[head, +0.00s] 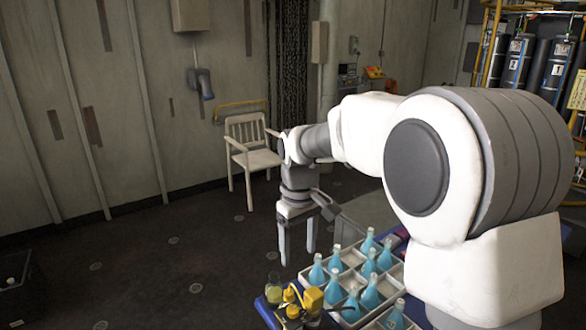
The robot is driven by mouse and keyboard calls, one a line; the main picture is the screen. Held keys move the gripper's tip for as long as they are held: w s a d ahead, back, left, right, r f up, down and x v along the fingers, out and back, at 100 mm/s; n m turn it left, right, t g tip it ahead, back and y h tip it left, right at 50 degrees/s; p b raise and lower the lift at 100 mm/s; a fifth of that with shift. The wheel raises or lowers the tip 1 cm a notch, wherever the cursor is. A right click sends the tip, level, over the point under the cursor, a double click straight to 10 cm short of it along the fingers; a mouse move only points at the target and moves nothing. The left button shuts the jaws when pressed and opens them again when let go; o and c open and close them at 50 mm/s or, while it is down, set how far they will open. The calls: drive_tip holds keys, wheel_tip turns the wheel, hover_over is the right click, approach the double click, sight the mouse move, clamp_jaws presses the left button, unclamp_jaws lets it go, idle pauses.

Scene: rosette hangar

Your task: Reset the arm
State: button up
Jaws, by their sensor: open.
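My arm reaches from the right side of the head view toward the middle, bent, with its wrist pointing down. My gripper (297,246) hangs with its fingers downward and apart, and nothing shows between them. It appears in front of or above the far left end of a tray of bottles; the exact gap is hard to tell from this view. My own arm hides part of the tray and whatever lies behind it.
A white divided tray (352,262) holds several blue-filled bottles (370,292) on a blue surface (266,314). Yellow-topped containers (311,299) stand at its near left. A white chair (250,146) stands near the wall. A gas cylinder rack (487,45) is at the back right. Floor at left is mostly clear.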

drive_tip(key=s+d+r+m+t, duration=0.35)
drive_tip(key=s+d+r, duration=0.45)
drive_tip(key=s, duration=0.4)
drive_tip(key=s+d+f+m+t, duration=0.1)
drive_tip(key=s+d+m, duration=0.3)
drive_tip(key=s, duration=0.8)
drive_tip(key=shift+d+f+t, duration=0.2)
drive_tip(key=shift+d+t, duration=0.15)
drive_tip(key=shift+d, duration=0.1)
